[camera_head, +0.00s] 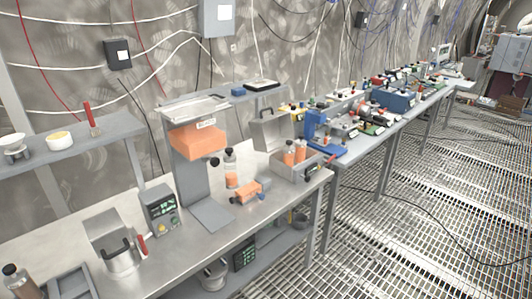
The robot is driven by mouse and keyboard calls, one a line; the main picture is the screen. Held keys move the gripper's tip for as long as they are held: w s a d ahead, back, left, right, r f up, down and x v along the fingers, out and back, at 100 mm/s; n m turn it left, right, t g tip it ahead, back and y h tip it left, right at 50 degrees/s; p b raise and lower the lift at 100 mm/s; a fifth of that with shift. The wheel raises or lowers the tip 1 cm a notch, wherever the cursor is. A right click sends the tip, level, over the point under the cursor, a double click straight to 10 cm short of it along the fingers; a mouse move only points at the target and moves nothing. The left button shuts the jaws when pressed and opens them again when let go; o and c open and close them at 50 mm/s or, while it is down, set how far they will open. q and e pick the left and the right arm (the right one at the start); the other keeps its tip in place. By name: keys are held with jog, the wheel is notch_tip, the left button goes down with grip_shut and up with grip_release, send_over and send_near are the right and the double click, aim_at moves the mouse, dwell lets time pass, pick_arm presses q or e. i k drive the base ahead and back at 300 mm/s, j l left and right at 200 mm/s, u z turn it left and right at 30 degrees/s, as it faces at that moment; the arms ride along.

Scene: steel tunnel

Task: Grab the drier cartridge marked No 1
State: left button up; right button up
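No number mark is readable at this size, so I cannot tell which thing is drier cartridge No 1. Two upright orange cylinders with dark tops, a left one (289,154) and a right one (300,151), stand in a grey open tray (293,173) on the steel bench. A clear bottle (230,170) with orange contents and a dark cap stands to their left. An orange piece (249,191) with blue-grey ends lies on the bench in front of it. Neither of my grippers is in view.
A meter box (160,212), a lidded steel container (120,250) and a dark-capped bottle (20,282) stand at the left. A second bench (385,135) runs back right. The grating floor (420,220) is mostly open.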

aim_at(300, 144)
jog(key=i+l+u, duration=0.1)
jog(key=u, duration=0.35)
jog(key=i+l+u, duration=0.1)
jog(key=u, duration=0.35)
jog(key=l+u, duration=0.25)
jog(key=u, duration=0.2)
jog(key=l+u, duration=0.2)
jog(key=u, duration=0.25)
jog(key=l+u, duration=0.2)
jog(key=u, duration=0.25)
jog(key=k+l+u, duration=0.15)
jog(key=l, duration=0.35)
jog(key=l+u, duration=0.2)
jog(key=l, duration=0.3)
jog(key=k+l+u, duration=0.15)
jog(key=l, duration=0.3)
jog(key=k+l+u, duration=0.2)
jog(key=l, duration=0.25)
jog(key=k+l+u, duration=0.15)
jog(key=l, duration=0.3)
jog(key=k+l+u, duration=0.2)
jog(key=l, duration=0.2)
jog(key=k+l+u, duration=0.15)
jog(key=k+l, duration=0.6)
jog(key=l, duration=0.25)
jog(key=k+l, duration=0.25)
jog(key=l, duration=0.15)
